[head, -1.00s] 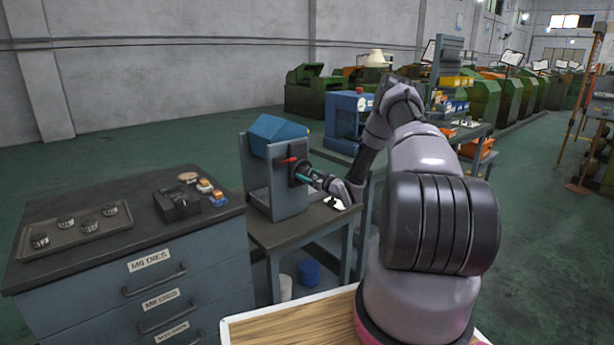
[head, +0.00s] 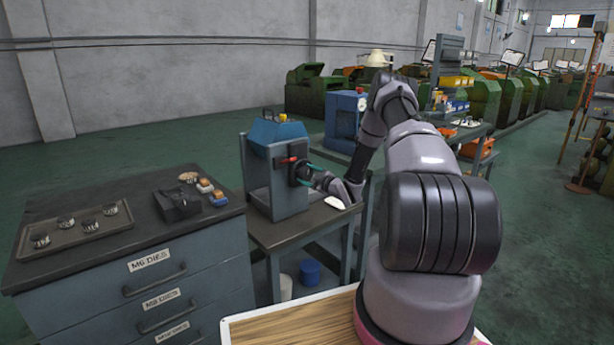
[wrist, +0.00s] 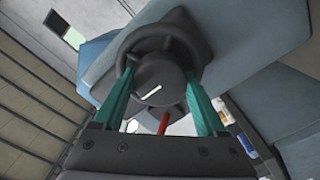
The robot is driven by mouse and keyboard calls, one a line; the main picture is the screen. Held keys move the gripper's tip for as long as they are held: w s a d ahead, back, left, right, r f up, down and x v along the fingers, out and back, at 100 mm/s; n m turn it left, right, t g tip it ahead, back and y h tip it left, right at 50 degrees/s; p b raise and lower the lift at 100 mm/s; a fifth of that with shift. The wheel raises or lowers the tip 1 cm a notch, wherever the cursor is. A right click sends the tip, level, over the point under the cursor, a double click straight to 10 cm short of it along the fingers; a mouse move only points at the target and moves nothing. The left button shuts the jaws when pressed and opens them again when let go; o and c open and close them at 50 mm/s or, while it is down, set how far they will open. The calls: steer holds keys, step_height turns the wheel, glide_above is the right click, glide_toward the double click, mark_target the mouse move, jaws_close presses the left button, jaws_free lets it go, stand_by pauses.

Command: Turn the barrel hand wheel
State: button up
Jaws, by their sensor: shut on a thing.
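The barrel hand wheel (head: 299,173) is a dark round wheel on the right side of a grey-framed machine with a blue barrel (head: 272,131) on top. In the wrist view the wheel (wrist: 157,86) has a dark hub with a white mark. My gripper (wrist: 158,78) has teal fingers, one on each side of the hub, and is shut on it. In the head view my gripper (head: 309,174) reaches the wheel from the right, partly hiding it. A red handle (head: 289,160) sits beside the wheel. The barrel top shows small yellow and dark parts.
A die cabinet (head: 155,265) stands at left with a tray (head: 75,240), a black block (head: 178,205) and small coloured pieces on top. The machine's bench (head: 300,232) carries a pale object (head: 340,203). A blue bucket (head: 309,272) stands below.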

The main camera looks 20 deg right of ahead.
stand_by(0.3)
steer(key=o, duration=1.3)
steer(key=shift+s, duration=0.1)
steer(key=v, duration=1)
steer(key=shift+s+d, duration=0.1)
steer(key=shift+s, duration=0.25)
